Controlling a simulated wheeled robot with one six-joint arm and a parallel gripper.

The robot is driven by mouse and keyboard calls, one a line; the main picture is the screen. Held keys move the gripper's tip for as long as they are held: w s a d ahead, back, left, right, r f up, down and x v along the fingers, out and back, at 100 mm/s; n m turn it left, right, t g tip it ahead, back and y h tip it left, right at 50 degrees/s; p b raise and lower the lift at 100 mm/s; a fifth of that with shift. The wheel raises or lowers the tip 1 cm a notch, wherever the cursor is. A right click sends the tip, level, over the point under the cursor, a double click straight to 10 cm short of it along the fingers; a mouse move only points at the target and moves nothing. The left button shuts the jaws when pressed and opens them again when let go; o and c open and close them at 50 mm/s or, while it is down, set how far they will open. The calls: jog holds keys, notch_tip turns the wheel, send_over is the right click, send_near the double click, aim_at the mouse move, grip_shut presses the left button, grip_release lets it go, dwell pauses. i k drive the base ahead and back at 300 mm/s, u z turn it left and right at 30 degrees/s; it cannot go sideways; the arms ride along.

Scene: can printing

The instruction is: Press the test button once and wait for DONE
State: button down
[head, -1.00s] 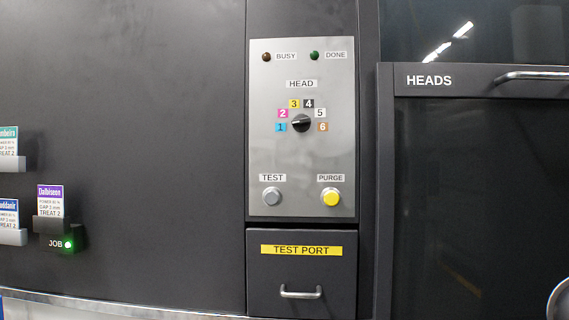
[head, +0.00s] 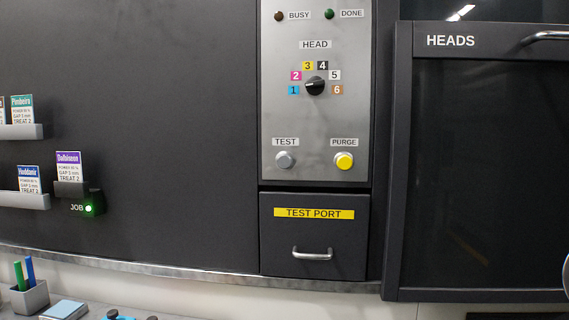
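The grey round TEST button (head: 285,160) sits at the lower left of the metal control panel (head: 310,120) in the head view. The yellow PURGE button (head: 344,161) is to its right. The DONE lamp (head: 329,14) at the panel's top looks dark green and unlit. The BUSY lamp (head: 279,16) beside it looks dark and unlit. The HEAD knob (head: 315,86) is in the panel's middle, ringed by numbers 1 to 6. My gripper is not in view.
Below the panel is the TEST PORT drawer (head: 313,238), shut. The HEADS door (head: 480,170) is at right. Job cards stand in holders at left, by a lit green JOB light (head: 89,209). A pen cup (head: 28,298) stands at lower left.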

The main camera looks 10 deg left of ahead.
aim_at(284, 161)
jog(key=z, duration=0.55)
jog(key=k, duration=1.25)
jog(key=u, duration=0.45)
jog(key=i, duration=1.6)
jog(key=z, duration=0.4)
